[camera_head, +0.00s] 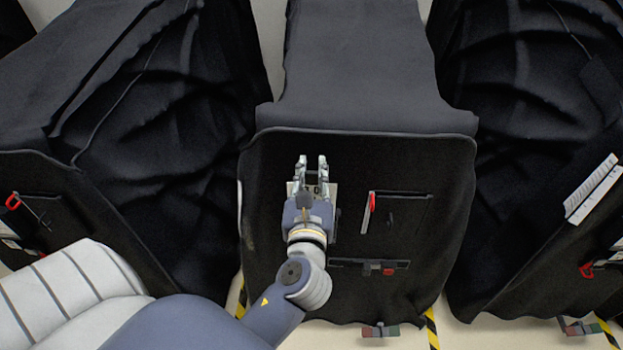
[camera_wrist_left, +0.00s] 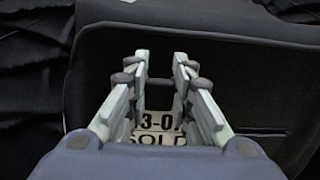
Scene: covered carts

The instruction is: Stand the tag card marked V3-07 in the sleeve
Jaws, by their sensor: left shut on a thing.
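My left gripper (camera_head: 313,161) is in front of the middle cart's black cover, its fingers pointing up the picture. The tag card (camera_wrist_left: 160,122) is between its fingers in the left wrist view. "3-0" and part of "SOLD" can be read on it; the fingers hide the rest of the marking. In the head view pale edges of the card (camera_head: 292,188) show beside the gripper. The gripper is shut on the card. I cannot pick out the sleeve for certain; the gripper and arm hide part of the cover. My right gripper is not in view.
The middle cart's cover (camera_head: 450,190) has a red-handled fitting (camera_head: 372,203) right of the gripper and a dark bar with a red block (camera_head: 388,271) below. Covered carts stand on both sides. A white ribbed piece (camera_head: 593,188) is on the right cart.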

